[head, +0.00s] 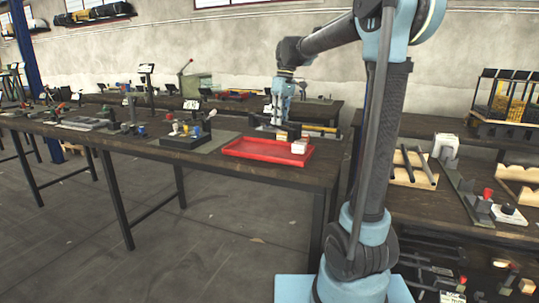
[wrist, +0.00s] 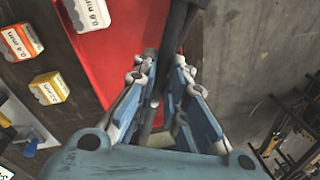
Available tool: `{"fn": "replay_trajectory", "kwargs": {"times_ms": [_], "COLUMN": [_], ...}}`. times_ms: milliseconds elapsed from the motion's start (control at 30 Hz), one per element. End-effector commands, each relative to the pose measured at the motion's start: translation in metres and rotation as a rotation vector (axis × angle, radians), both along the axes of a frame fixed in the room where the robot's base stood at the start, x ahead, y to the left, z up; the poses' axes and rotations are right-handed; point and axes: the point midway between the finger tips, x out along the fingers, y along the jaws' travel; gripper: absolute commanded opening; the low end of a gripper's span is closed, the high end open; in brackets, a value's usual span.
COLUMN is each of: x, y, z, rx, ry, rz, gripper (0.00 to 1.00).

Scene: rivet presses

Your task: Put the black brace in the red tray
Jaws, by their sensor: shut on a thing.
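The red tray (head: 262,155) lies on the right end of the long wooden table and also shows under my gripper in the wrist view (wrist: 112,62). My gripper (head: 278,122) points down above the far side of the tray. In the wrist view, my gripper (wrist: 162,72) is shut on a long dark bar, the black brace (wrist: 174,38), which extends away between the fingers. Part of the brace is hidden by the fingers. The brace cannot be made out clearly in the head view. Whether it touches the tray is unclear.
A white labelled box (wrist: 92,12) sits at the tray; it also shows in the head view (head: 299,147). An orange-red box (wrist: 22,42) and a yellow box (wrist: 50,88) stand beside the tray. A dark rivet-press base (head: 185,138) is left of the tray.

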Motion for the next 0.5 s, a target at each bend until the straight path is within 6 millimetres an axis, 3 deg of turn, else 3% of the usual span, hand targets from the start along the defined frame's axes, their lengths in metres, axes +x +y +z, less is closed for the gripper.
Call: {"fn": "replay_trajectory", "kwargs": {"times_ms": [200, 367, 500], "x": [0.004, 0.005, 0.005], "y": [0.018, 0.024, 0.025], "z": [0.003, 0.003, -0.009], "rx": [0.011, 0.014, 0.015], "ry": [0.016, 0.022, 0.023], "rz": [0.321, 0.439, 0.467], "gripper": [0.00, 0.00, 0.00]}}
